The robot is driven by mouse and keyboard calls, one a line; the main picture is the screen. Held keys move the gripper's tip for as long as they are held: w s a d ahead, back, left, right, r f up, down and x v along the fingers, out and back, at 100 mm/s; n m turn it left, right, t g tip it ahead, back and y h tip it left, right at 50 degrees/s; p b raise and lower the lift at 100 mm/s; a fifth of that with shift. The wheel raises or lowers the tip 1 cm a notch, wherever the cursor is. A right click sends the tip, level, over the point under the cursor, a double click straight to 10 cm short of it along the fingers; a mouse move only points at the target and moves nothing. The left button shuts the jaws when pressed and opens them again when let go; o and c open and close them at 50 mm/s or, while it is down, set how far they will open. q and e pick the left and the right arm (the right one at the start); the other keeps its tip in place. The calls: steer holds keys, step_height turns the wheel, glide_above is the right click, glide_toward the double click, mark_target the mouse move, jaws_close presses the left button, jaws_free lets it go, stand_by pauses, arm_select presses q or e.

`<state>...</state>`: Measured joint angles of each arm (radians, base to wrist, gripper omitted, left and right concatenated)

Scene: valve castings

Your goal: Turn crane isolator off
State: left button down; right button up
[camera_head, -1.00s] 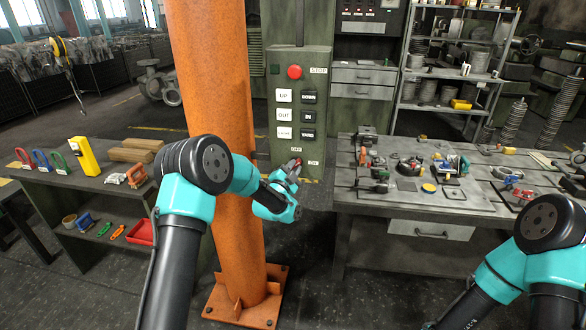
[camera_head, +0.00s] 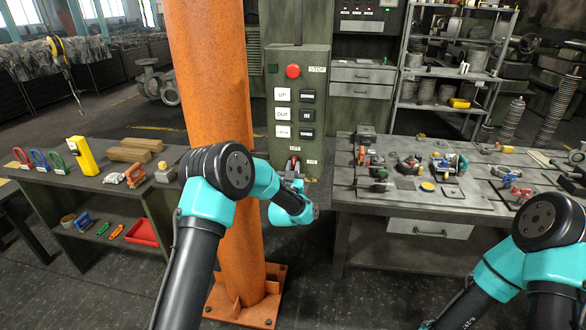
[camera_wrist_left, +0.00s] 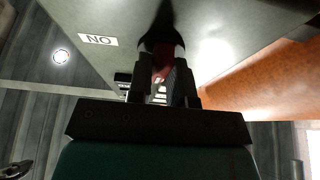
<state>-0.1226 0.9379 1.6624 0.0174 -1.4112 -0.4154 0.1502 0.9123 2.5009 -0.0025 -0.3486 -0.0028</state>
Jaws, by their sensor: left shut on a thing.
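The crane control panel (camera_head: 316,100) is a green-grey box beside the orange column. Low on it is the isolator's red handle (camera_head: 294,160), below an OFF label (camera_head: 295,147) and left of an ON label (camera_head: 312,161). My left gripper (camera_head: 293,170) is shut on this handle from below and points up toward OFF. In the left wrist view the red handle (camera_wrist_left: 161,66) shows between the two fingers, with the ON label (camera_wrist_left: 98,40) to its left. The fingers hide part of the handle, so its exact angle is hard to tell. My right gripper is out of view.
The orange column (camera_head: 215,80) stands just left of the panel, close to my left arm. A red STOP button (camera_head: 293,71) and several push buttons sit above the isolator. A cluttered metal workbench (camera_head: 430,203) stands to the right, and a dark side table (camera_head: 100,184) to the left.

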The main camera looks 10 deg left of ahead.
arm_select(q)
steer(key=shift+n, duration=0.3)
steer(key=c, duration=1)
jaws_free()
steer(key=shift+c, duration=0.2)
steer(key=shift+s+f, duration=0.1)
steer(key=shift+s, duration=0.05)
steer(key=v, duration=1.7)
steer(key=shift+d, duration=0.2)
steer(key=shift+s, duration=0.1)
